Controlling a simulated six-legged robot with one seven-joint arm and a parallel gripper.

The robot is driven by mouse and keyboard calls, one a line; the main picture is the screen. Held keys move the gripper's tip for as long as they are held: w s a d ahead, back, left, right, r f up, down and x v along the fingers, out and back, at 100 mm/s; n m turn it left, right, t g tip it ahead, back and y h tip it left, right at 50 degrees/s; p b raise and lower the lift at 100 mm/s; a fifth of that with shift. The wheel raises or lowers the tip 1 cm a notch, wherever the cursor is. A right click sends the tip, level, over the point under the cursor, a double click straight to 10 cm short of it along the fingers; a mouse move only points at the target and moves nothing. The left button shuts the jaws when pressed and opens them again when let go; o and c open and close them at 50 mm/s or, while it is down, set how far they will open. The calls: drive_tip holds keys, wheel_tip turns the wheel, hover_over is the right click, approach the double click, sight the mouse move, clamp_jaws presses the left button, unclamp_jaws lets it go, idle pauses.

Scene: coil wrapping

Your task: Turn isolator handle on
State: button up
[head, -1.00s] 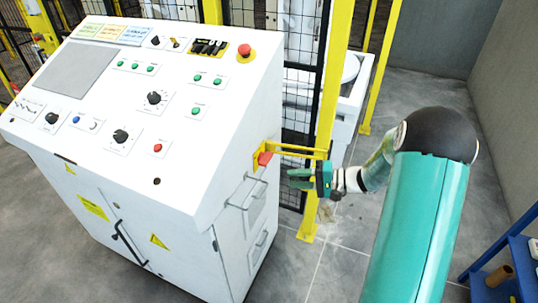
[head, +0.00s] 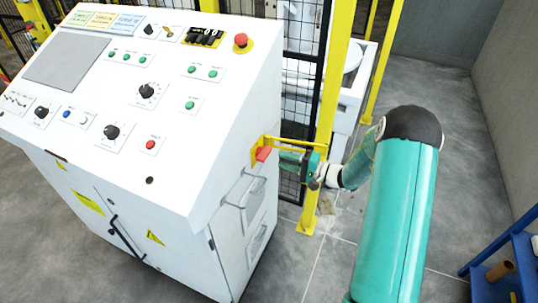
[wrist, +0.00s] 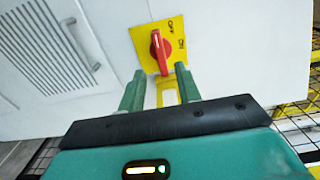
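The red isolator handle (wrist: 160,52) sits on a yellow plate (wrist: 145,36) on the white cabinet's side. In the wrist view the handle stands roughly upright, with small black markings on the plate to its right. In the head view the handle (head: 263,154) shows as a red block on its yellow mount. My gripper (wrist: 160,82) is open, its two green fingers apart and pointing at the plate, with the handle's lower end just beyond the gap. I cannot tell whether the fingers touch anything. In the head view my gripper (head: 284,160) is close to the handle's right.
The white control cabinet (head: 130,110) carries several knobs and buttons. A yellow post (head: 322,140) and black mesh fence stand behind my gripper. A blue rack (head: 510,265) is at lower right. Grey floor is open between.

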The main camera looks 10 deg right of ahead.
sight(268, 155)
drive_tip(key=x, duration=0.5)
drive_tip(key=shift+w+a+r, duration=0.1)
drive_tip(key=shift+a+r, duration=0.05)
drive_tip(key=shift+a, duration=0.2)
drive_tip(key=shift+w+a, duration=0.25)
drive_tip(key=shift+w, duration=0.05)
clamp_jaws()
